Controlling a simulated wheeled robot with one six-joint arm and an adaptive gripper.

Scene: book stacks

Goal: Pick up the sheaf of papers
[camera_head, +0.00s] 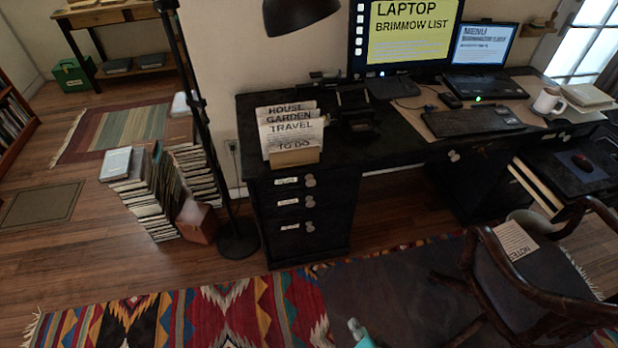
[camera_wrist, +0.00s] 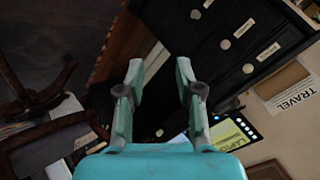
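A sheaf of papers marked NOTES (camera_head: 515,240) lies on the seat of the dark wooden chair (camera_head: 480,275) at the right in the head view. Other upright sheets marked HOUSE, GARDEN, TRAVEL and TO DO (camera_head: 290,128) stand in a holder at the desk's left end. Part of the TRAVEL sheet shows in the wrist view (camera_wrist: 295,95). My gripper (camera_wrist: 159,70) is open, with nothing between its fingers. A small teal part of my arm or gripper shows at the bottom of the head view, left of the chair and apart from it.
The black desk (camera_head: 380,150) bears a monitor (camera_head: 408,35), a laptop (camera_head: 483,45), a keyboard (camera_head: 473,121) and a white mug (camera_head: 548,102). Book stacks (camera_head: 145,200) and a floor lamp (camera_head: 238,238) stand left. The patterned rug (camera_head: 230,315) before the desk is clear.

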